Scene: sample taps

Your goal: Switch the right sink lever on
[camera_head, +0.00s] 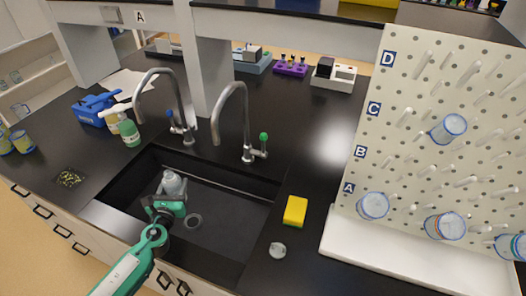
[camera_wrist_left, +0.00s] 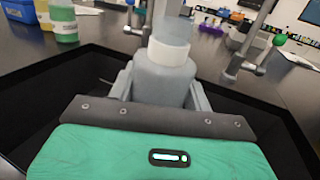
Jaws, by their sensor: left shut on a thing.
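The right sink tap (camera_head: 244,115) has a tall curved spout and a lever with a green knob (camera_head: 263,138) on its right side. The green knob also shows at the upper right of the left wrist view (camera_wrist_left: 279,40). The left tap (camera_head: 184,110) has a blue knob (camera_head: 169,114). My left gripper (camera_head: 168,198) is over the sink (camera_head: 235,207), shut on a grey bottle (camera_head: 172,184) with a white neck ring; the bottle also fills the middle of the left wrist view (camera_wrist_left: 165,75). It is apart from both taps. My right gripper is not in view.
A yellow sponge (camera_head: 295,210) and a small clear round item (camera_head: 277,250) lie right of the sink. A pegboard (camera_head: 440,150) with beakers stands at the right. Bottles (camera_head: 130,132) and a blue box (camera_head: 95,108) stand left.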

